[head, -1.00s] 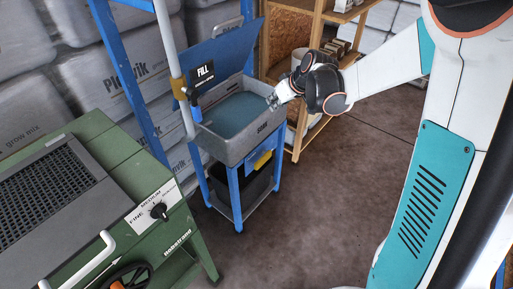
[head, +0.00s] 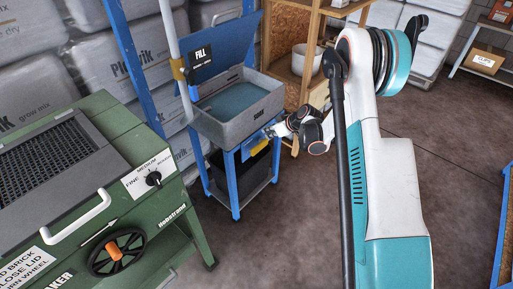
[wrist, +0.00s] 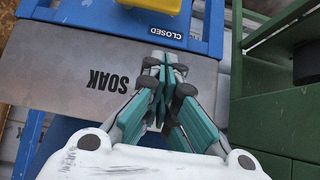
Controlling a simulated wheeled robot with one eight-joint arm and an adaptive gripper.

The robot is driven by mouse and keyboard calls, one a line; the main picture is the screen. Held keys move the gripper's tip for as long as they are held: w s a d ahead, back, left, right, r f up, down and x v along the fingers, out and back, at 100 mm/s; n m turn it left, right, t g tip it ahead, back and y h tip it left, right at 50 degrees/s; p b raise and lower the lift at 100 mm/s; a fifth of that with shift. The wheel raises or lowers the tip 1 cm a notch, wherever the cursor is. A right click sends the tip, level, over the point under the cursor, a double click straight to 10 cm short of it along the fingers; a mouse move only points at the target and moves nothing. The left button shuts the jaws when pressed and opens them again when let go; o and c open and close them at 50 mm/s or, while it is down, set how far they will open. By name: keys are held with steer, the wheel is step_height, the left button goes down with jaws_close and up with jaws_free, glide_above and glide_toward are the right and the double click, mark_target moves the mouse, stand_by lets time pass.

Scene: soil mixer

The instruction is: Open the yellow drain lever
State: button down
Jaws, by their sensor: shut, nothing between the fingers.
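The yellow drain lever (head: 257,148) is on the blue frame below the front of the grey soak basin (head: 243,112). In the wrist view the lever (wrist: 155,5) is cut off by the top edge, beside a blue plate (wrist: 172,35) marked CLOSED. My gripper (head: 270,131) is shut and empty at the front right of the basin, close to the lever. In the wrist view its fingertips (wrist: 165,62) are near the CLOSED plate and the SOAK face, apart from the lever. I cannot tell whether they touch the plate.
A dark bin (head: 240,175) stands under the basin. A green machine (head: 90,190) with a handwheel stands at the left. A wooden shelf (head: 306,45) is behind my gripper.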

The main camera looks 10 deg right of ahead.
steer(key=shift+s+f, duration=0.1)
steer(key=shift+f, duration=0.15)
steer(key=b, duration=0.4)
glide_above(256, 145)
steer(key=s, duration=0.3)
step_height(256, 145, down, 8)
steer(key=f, duration=0.1)
steer(key=f+b, duration=0.1)
steer(key=f, duration=0.1)
steer(key=shift+w+a, duration=0.2)
steer(key=shift+a, duration=0.05)
steer(key=shift+f, duration=0.1)
steer(key=shift+s+a+f, duration=0.15)
steer(key=shift+f, duration=0.05)
